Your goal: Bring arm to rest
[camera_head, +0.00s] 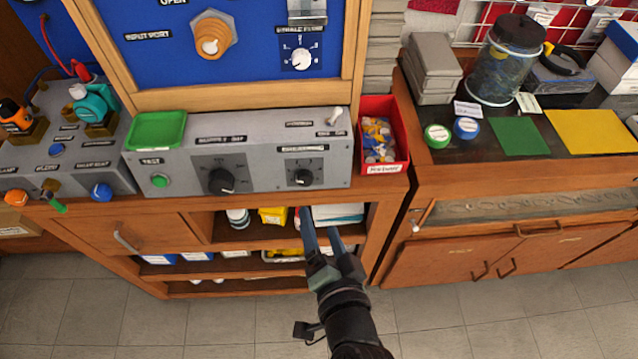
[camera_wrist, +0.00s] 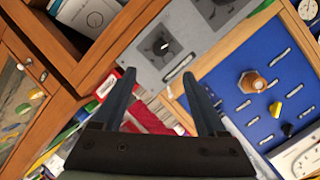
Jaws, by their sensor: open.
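My gripper (camera_head: 318,232) reaches up from the bottom of the head view, in front of the open shelves of the wooden bench. Its two fingers are apart with nothing between them. In the wrist view my gripper (camera_wrist: 160,95) also shows open and empty, its dark fingers pointing towards the grey control box (camera_wrist: 160,45) and the red bin. The control box (camera_head: 260,150) stands on the bench top above the gripper in the head view. The gripper appears apart from the bench, though its exact distance is hard to tell.
A blue panel (camera_head: 170,50) in a wooden frame stands behind the control box. A red bin (camera_head: 382,112) of small parts sits at its right. A wooden cabinet (camera_head: 500,200) stands at right, carrying a jar (camera_head: 505,70). Shelves hold several items. The tiled floor (camera_head: 225,322) is clear.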

